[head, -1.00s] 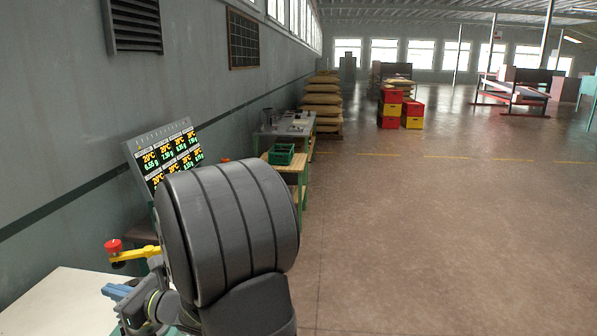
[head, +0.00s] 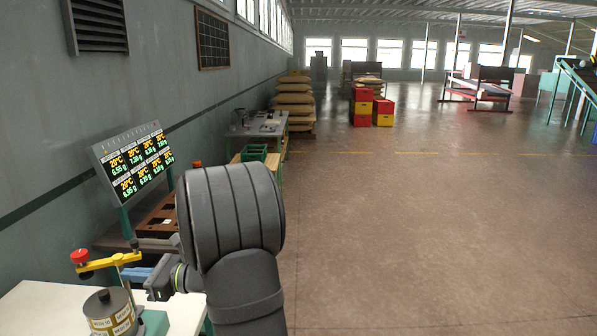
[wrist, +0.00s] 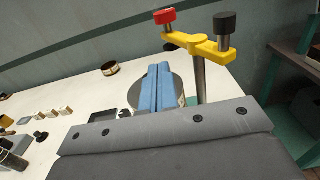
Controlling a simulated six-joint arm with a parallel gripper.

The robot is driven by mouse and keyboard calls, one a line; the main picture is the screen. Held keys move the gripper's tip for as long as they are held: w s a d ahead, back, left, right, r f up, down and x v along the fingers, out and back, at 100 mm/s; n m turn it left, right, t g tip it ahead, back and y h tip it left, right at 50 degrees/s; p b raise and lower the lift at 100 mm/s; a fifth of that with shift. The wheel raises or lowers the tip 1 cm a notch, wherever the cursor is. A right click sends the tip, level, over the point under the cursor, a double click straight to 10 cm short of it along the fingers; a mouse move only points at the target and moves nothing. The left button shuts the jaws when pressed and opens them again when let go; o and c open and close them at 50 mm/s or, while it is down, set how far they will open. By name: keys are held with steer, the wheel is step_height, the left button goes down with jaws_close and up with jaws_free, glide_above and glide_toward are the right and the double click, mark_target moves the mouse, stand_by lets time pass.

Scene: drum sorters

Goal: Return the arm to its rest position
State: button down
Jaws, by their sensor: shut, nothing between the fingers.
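My gripper (head: 137,274) shows at the lower left in the head view, beside my dark grey arm. Its two blue fingers lie together in the wrist view (wrist: 161,88), shut with nothing between them. Below and behind the fingers, a round grey-topped drum (wrist: 137,96) is partly hidden by them. A labelled drum with a dark knob (head: 110,313) stands on the white table (head: 38,305) in the head view. A yellow arm with a red knob (head: 103,262) stands close to my gripper.
A display panel (head: 133,162) with green and yellow readings stands past the table. Small blocks (wrist: 54,114) and a dark ring (wrist: 110,69) lie on the white table. Stacked sacks (head: 294,101) and red and yellow crates (head: 372,106) are farther off. The floor at right is clear.

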steer(key=d, duration=1.1)
steer(key=s+a+r+n+g+h, duration=0.3)
steer(key=a+r+n+h, duration=0.3)
steer(key=n, duration=0.7)
steer(key=shift+a+r+n+g+h, duration=0.35)
steer(key=shift+a+h, duration=1)
steer(key=shift+h, duration=0.95)
steer(key=shift+s, duration=0.1)
steer(key=shift+a+f, duration=0.1)
